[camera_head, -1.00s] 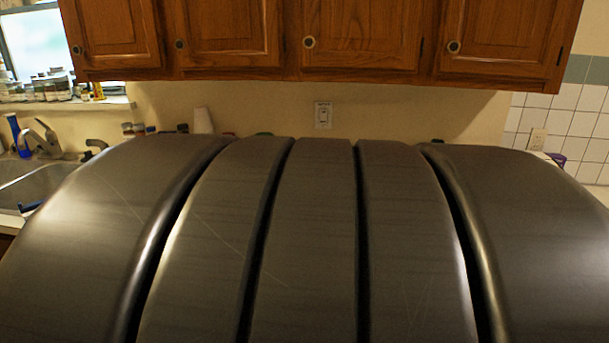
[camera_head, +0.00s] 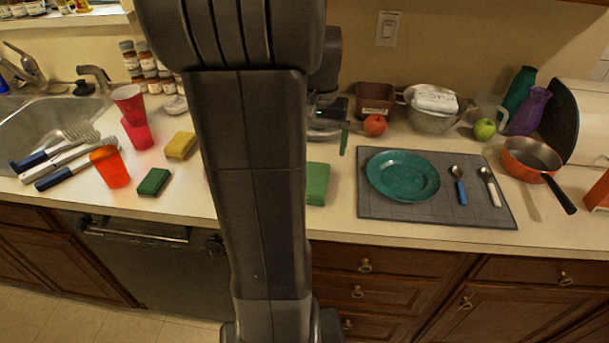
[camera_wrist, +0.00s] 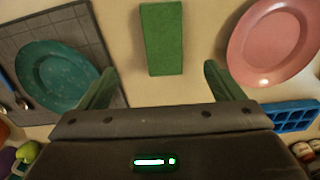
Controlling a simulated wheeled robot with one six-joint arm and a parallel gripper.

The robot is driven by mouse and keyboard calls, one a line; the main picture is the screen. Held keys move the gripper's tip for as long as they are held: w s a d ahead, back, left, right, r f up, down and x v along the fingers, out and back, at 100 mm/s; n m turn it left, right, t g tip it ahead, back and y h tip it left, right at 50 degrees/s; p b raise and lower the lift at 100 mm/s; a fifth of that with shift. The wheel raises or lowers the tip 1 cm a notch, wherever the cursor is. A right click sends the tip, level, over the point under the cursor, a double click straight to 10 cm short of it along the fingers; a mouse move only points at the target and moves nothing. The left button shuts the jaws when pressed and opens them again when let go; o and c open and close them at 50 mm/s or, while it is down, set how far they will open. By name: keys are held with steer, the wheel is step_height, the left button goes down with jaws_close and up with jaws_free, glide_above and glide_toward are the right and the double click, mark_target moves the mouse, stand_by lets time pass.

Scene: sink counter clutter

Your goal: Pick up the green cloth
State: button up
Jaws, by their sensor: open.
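The green cloth (camera_head: 317,184) lies flat on the counter, just left of the grey mat, as a folded rectangle. My arm hides part of its left side in the head view. In the wrist view the cloth (camera_wrist: 162,40) is at the top middle, ahead of and between my fingers. My gripper (camera_wrist: 159,82) is open and empty, with its two green fingers spread to either side. In the head view my gripper (camera_head: 330,130) is above the counter behind the cloth, partly hidden by my arm.
A teal plate (camera_head: 403,176) lies on the grey mat (camera_head: 440,212) right of the cloth. In the wrist view a pink plate (camera_wrist: 272,40) and a blue tray (camera_wrist: 293,117) lie on the other side. A dark green sponge (camera_head: 153,182) and a red apple (camera_head: 375,125) are also on the counter.

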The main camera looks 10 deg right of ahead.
mark_target(318, 163)
step_height(318, 163, down, 6)
steer(key=shift+f, duration=0.15)
steer(key=shift+w+a+f, duration=0.1)
steer(key=shift+a+f, duration=0.05)
steer(key=shift+f, duration=1.2)
steer(key=shift+w+a+f, duration=0.1)
steer(key=shift+f, duration=1.2)
steer(key=c, duration=1.1)
steer(key=shift+o, duration=0.2)
step_height(318, 163, up, 10)
steer(key=shift+r, duration=0.1)
steer(key=o, duration=0.4)
steer(key=c, duration=0.3)
